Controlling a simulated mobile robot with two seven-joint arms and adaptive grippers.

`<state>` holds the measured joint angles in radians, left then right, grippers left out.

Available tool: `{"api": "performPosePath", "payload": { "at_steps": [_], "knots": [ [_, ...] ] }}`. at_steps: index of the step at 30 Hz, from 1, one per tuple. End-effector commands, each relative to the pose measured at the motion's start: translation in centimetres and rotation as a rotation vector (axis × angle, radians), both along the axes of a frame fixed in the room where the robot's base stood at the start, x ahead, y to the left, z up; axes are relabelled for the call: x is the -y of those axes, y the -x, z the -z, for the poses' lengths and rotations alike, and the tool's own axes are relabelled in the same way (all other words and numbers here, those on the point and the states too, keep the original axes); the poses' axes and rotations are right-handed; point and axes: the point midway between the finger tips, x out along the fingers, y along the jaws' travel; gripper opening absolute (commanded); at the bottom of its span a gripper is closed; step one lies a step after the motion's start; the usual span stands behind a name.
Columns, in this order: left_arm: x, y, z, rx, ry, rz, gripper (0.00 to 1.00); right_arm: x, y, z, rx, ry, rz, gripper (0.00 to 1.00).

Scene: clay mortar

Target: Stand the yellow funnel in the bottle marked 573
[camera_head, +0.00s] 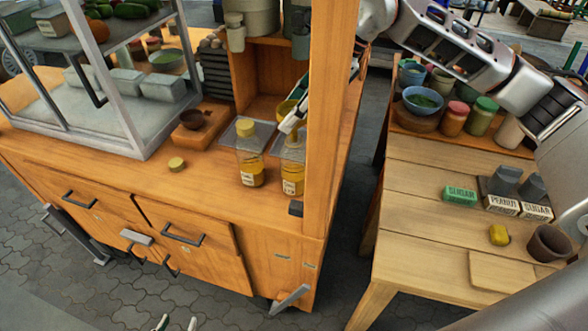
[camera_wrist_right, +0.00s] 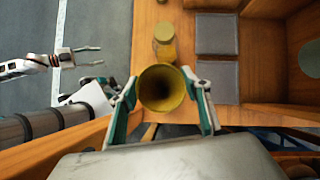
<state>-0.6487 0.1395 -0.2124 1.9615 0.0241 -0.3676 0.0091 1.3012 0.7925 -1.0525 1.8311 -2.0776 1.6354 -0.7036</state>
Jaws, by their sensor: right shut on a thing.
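The yellow funnel (camera_head: 286,107) is in my right gripper (camera_head: 292,119), whose fingers are shut on its sides. In the wrist view the funnel (camera_wrist_right: 162,88) shows its round mouth between the fingers of the right gripper (camera_wrist_right: 163,105). Two clear bottles with yellow contents stand on the wooden counter: a left bottle (camera_head: 250,165) with a yellow top, and a right bottle (camera_head: 292,178) near the post. The funnel appears above the right bottle, whose neck is partly hidden. The label numbers are too small to read. My left gripper (camera_head: 176,324) is open and empty, low in front of the counter.
A wooden post (camera_head: 335,110) stands close to the right bottle. A small yellow lid (camera_head: 176,163) lies on the counter. A glass case (camera_head: 140,120) fills the counter's left. A side table (camera_head: 415,220) with bowls, jars and signs stands at the right.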

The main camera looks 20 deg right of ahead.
Motion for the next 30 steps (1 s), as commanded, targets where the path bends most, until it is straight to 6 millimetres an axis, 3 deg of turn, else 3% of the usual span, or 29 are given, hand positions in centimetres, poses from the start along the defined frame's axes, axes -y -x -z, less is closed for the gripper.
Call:
{"api": "performPosePath", "payload": {
  "at_steps": [13,14,15,16,26,30],
  "knots": [
    [0.0,0.0,0.2,-0.001,0.0,0.0,0.4,0.0,0.0,0.3,0.0,0.0,0.0,0.31],
    [0.0,0.0,0.2,-0.001,0.0,0.0,0.4,0.0,0.0,0.2,0.0,0.0,0.0,0.55],
    [0.0,0.0,0.2,-0.001,0.0,0.0,0.4,0.0,0.0,0.2,0.0,0.0,0.0,0.66],
    [0.0,0.0,0.2,-0.001,0.0,0.0,0.4,0.0,0.0,0.2,0.0,0.0,0.0,0.67],
    [-0.1,0.1,0.1,-0.001,-0.003,0.001,0.4,0.1,0.0,0.2,0.0,0.0,0.001,0.67],
    [-0.1,0.1,0.1,-0.001,-0.002,0.001,0.4,0.6,0.2,-0.8,0.001,0.0,0.002,0.67]
  ]
}}
